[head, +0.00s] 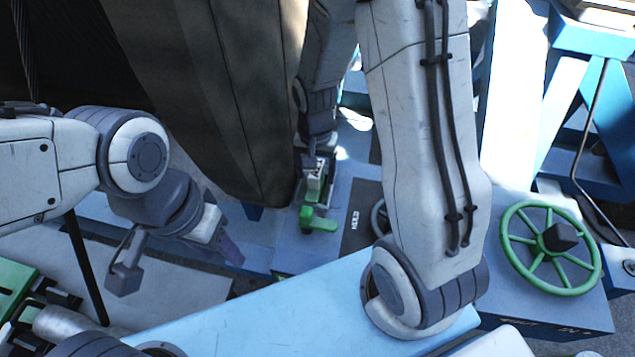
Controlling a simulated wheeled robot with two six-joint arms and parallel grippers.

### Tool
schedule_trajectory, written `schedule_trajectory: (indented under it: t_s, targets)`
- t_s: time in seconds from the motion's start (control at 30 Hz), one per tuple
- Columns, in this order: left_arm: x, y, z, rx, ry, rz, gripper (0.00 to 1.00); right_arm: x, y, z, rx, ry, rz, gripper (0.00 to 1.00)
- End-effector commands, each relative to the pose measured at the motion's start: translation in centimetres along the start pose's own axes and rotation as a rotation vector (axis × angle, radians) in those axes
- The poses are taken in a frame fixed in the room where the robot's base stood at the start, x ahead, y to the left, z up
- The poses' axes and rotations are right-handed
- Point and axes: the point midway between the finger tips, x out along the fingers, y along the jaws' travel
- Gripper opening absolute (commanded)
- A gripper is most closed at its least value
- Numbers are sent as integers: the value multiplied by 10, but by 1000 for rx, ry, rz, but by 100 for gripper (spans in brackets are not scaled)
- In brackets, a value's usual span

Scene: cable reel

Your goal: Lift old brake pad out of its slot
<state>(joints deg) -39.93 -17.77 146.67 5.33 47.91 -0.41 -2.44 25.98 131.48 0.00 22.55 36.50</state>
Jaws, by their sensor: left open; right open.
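My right arm reaches over from the right and comes down behind its own forearm. Its gripper (317,178) is open just above a small green and grey fitting (318,220) on the blue housing, beside the big reel. I cannot tell whether the fingers touch the fitting. The old brake pad and its slot cannot be made out clearly; they may be hidden by the gripper or the reel. My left gripper (231,250) is open and empty at left centre, angled down to the right, apart from the fitting.
The large dark cable reel (225,90) fills the upper left, close to both arms. A green handwheel (550,247) stands on the blue housing at right. A pale blue beam (270,310) crosses the front. Green and metal parts (18,290) lie at lower left.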

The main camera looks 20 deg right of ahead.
Motion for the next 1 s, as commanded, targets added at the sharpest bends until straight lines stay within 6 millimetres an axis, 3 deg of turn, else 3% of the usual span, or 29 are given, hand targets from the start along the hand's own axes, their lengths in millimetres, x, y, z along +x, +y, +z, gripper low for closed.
schedule_trajectory:
  t_s: [0.3, 0.37, 0.5, 1.0]
  targets:
    - [-1, 0, 0, 0, 0, 0, 50, 6, 0, 0, -1, 1, -1, 75]
    - [-1, 0, 0, 0, 0, 0, 50, 6, 0, 0, -1, 1, 0, 56]
    - [-1, 0, 0, 0, 0, 0, 50, 6, 0, 0, -1, 0, 0, 2]
    - [-1, 0, 0, 0, 0, 0, 50, 6, 0, 0, 0, 1, -1, 0]
